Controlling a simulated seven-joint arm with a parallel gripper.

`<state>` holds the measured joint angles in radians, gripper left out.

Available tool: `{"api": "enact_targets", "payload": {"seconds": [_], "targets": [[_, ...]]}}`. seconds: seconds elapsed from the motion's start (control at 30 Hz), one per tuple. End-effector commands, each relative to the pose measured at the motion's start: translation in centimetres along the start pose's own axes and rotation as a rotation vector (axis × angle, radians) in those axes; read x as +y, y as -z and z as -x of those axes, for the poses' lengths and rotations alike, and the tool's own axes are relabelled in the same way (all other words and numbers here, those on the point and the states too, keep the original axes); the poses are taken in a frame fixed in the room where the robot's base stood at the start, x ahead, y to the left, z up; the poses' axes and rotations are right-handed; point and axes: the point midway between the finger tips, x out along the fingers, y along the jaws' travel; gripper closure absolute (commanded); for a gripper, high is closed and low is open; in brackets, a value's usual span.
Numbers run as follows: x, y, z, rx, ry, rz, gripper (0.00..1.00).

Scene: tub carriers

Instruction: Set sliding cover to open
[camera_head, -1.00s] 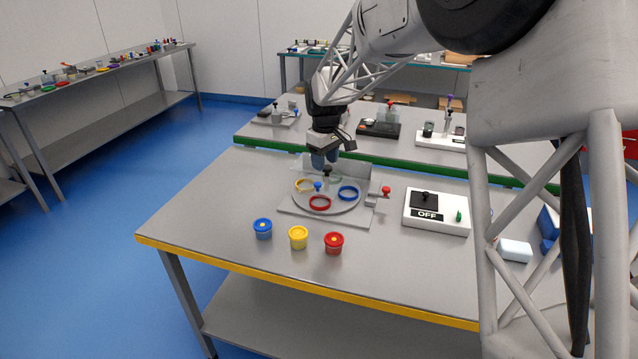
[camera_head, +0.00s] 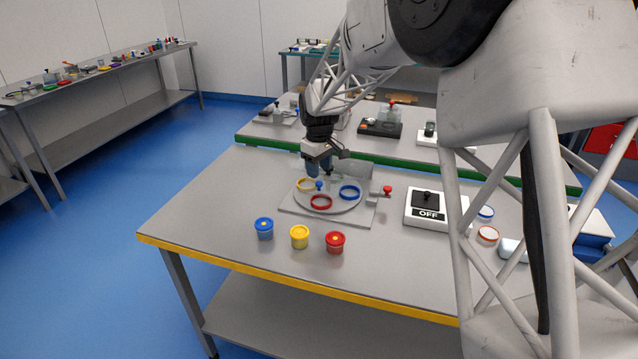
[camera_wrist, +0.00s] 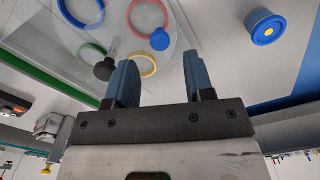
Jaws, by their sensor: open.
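A grey plate (camera_head: 300,209) on the near table carries a round disc with blue (camera_head: 349,193), red (camera_head: 320,202) and yellow (camera_head: 304,185) rings. A clear panel stands at its back. The wrist view shows a see-through sheet over the rings, a black knob (camera_wrist: 104,70), a blue knob (camera_wrist: 160,40) and a green ring (camera_wrist: 92,50). I cannot tell for certain which part is the sliding cover. My gripper (camera_head: 319,170) is over the plate's back left, its two blue fingers (camera_wrist: 160,65) apart with nothing between them. The black knob is beside the left finger in the wrist view.
Blue (camera_head: 264,228), yellow (camera_head: 299,236) and red (camera_head: 335,241) tubs stand in front of the plate. A red knob (camera_head: 387,190) juts from its right side. A white box (camera_head: 450,222) marked OFF, with a black knobbed top, stands further right. The table's left side is clear.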

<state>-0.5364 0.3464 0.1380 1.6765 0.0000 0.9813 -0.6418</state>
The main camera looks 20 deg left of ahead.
Motion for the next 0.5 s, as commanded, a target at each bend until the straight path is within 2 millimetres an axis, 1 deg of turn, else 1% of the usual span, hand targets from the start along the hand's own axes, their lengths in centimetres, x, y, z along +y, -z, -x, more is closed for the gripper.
{"api": "enact_targets", "payload": {"seconds": [0.03,0.3,0.5], "targets": [[0.0,0.0,-0.7,-0.001,0.001,0.0,0.52],[0.0,0.0,-3.8,-0.001,0.0,0.0,0.52],[0.0,0.0,-5.2,0.001,0.0,0.0,0.52]]}}
